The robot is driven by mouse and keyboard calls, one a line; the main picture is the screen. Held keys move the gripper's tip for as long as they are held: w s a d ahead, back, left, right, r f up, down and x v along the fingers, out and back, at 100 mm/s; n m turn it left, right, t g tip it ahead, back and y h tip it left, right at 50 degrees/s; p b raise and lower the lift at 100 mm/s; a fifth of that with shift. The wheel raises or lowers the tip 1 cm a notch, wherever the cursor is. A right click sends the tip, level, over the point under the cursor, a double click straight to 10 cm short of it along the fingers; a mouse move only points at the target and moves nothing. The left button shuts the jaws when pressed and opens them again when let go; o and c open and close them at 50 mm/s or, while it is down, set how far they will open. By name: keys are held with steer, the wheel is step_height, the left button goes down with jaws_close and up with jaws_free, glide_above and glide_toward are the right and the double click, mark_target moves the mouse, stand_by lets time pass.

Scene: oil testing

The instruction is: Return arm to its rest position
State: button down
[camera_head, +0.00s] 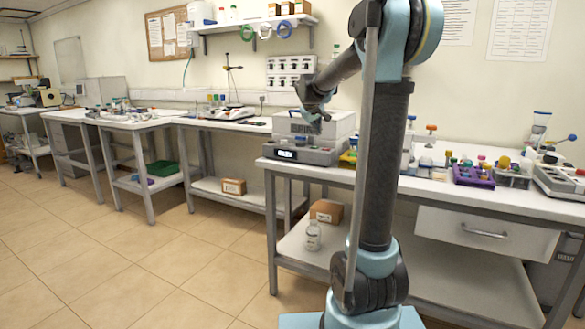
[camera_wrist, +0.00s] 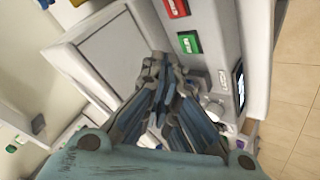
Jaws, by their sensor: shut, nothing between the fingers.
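My arm rises in the middle of the head view, and its forearm reaches left to my gripper (camera_head: 316,112). The gripper hangs over the grey and white testing machine (camera_head: 299,155) on the near bench. In the wrist view my gripper (camera_wrist: 160,68) is shut, with its fingertips together and nothing between them. The machine (camera_wrist: 205,15) lies beneath it there, with a red button (camera_wrist: 176,7), a green button (camera_wrist: 190,42) and a dark display (camera_wrist: 239,85). I cannot tell how far the fingertips are from the machine.
The near bench (camera_head: 480,196) holds a purple rack (camera_head: 474,174) and several bottles right of my arm. A clear bottle (camera_head: 313,236) and a cardboard box (camera_head: 327,211) stand on its lower shelf. More benches (camera_head: 150,122) line the wall at left. The tiled floor (camera_head: 130,250) at left is free.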

steer(key=s+d+f+m+g+y, duration=0.1)
steer(key=s+f, duration=0.7)
steer(key=s, duration=0.8)
steer(key=s+d+f+m+g+y, duration=0.1)
steer(key=s+f+m+g, duration=0.1)
steer(key=s+f, duration=0.7)
steer(key=s+d+f+m+g, duration=0.1)
steer(key=s+f+g, duration=0.2)
steer(key=s, duration=2.1)
step_height(320, 180, down, 6)
steer(key=shift+s+r+m+y, duration=0.25)
steer(key=shift+s+m+y, duration=0.05)
steer(key=shift+y, duration=0.1)
steer(key=shift+w+d, duration=0.1)
steer(key=shift+w+f, duration=0.2)
steer(key=shift+w, duration=0.15)
stand_by(1.6)
